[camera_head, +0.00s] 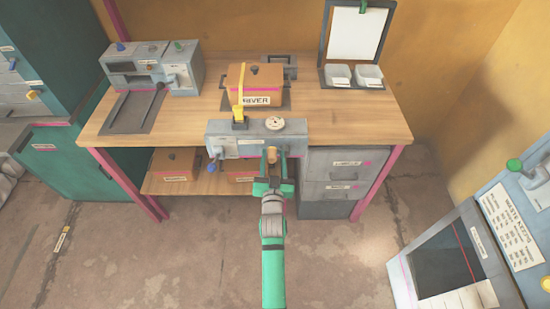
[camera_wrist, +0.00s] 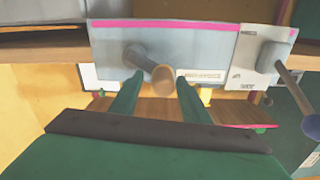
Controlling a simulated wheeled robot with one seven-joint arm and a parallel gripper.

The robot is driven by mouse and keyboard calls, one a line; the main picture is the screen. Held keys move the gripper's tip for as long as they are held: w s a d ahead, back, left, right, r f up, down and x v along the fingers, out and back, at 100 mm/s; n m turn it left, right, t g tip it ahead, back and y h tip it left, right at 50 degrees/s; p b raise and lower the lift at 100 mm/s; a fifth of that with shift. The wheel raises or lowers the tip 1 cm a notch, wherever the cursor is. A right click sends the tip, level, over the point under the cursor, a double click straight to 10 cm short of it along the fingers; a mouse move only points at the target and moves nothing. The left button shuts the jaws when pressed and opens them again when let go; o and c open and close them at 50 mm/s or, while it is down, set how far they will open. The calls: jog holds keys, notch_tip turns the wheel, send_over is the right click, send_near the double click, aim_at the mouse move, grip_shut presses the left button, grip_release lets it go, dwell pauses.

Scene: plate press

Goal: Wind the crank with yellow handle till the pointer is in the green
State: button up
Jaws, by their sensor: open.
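A grey crank unit (camera_head: 225,138) is fixed at the front edge of the workbench. A crank with a tan-yellow handle (camera_head: 271,154) sticks out from its front, and the handle also shows in the wrist view (camera_wrist: 162,76). A round white dial (camera_head: 274,123) sits on top of the unit; its pointer and any green zone are too small to read. My gripper (camera_head: 273,168) is open in front of the unit. In the wrist view its two green fingers stand on either side of the handle's end, with gaps visible. I cannot tell whether the handle lies fully between them in depth.
A second crank with a blue knob (camera_head: 213,152) is at the unit's left end, and a yellow lever (camera_head: 239,114) stands on top. A brown lidded box (camera_head: 256,84) sits behind on the workbench (camera_head: 330,117). Grey drawers (camera_head: 333,163) are right of my gripper.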

jog(key=shift+a, duration=0.2)
jog(key=shift+c, duration=0.4)
jog(key=shift+a, duration=0.15)
jog(key=c, duration=0.5)
grip_shut()
